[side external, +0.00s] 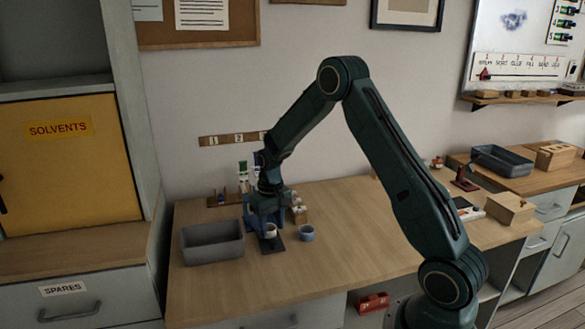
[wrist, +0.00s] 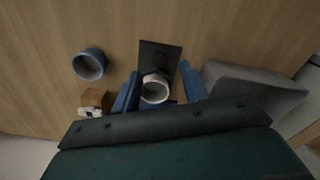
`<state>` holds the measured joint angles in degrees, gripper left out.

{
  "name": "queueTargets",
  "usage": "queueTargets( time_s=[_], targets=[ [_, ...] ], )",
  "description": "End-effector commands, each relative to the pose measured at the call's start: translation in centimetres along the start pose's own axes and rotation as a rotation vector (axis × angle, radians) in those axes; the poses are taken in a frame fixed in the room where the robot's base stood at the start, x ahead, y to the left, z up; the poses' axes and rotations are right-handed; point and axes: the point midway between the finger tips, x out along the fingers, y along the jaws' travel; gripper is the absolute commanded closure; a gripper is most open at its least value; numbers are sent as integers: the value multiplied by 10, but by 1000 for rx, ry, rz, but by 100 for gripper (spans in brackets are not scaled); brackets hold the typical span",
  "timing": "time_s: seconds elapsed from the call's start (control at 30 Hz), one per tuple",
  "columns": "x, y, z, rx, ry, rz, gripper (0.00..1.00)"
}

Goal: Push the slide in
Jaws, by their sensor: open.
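A dark flat plate (side external: 273,245) lies on the wooden bench under my gripper (side external: 266,222); I cannot tell for certain whether it is the slide. In the wrist view the plate (wrist: 160,58) shows a faint round mark. A pale-rimmed cup (wrist: 155,90) stands at the plate's near end, and it also shows in the side view (side external: 271,231). My gripper (wrist: 158,72) is open, with one blue finger on each side of the cup. I cannot tell whether the fingers touch it. The cup's lower side is partly hidden.
A blue cup (side external: 307,233) stands just right of the plate. A grey bin (side external: 212,243) is close on the left. A small wooden block with white pieces (side external: 299,213) and small bottles (side external: 243,177) stand behind. The bench front is clear.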

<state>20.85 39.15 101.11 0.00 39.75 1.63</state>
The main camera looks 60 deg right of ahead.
Motion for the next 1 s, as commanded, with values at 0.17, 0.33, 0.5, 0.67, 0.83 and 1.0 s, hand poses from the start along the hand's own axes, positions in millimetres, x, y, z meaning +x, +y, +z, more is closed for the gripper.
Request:
queueTargets(
  time_s=[0.17, 0.33, 0.5, 0.67, 0.83, 1.0],
  targets=[
    [24, 0, 1, 0, -3, 0, 56],
    [36, 0, 1, 0, -2, 0, 56],
    [40, 0, 0, 0, 0, 0, 56],
    [40, 0, 0, 0, 0, 0, 56],
    [40, 0, 0, 0, 0, 0, 78],
    [40, 0, 0, 0, 0, 0, 100]
  ],
)
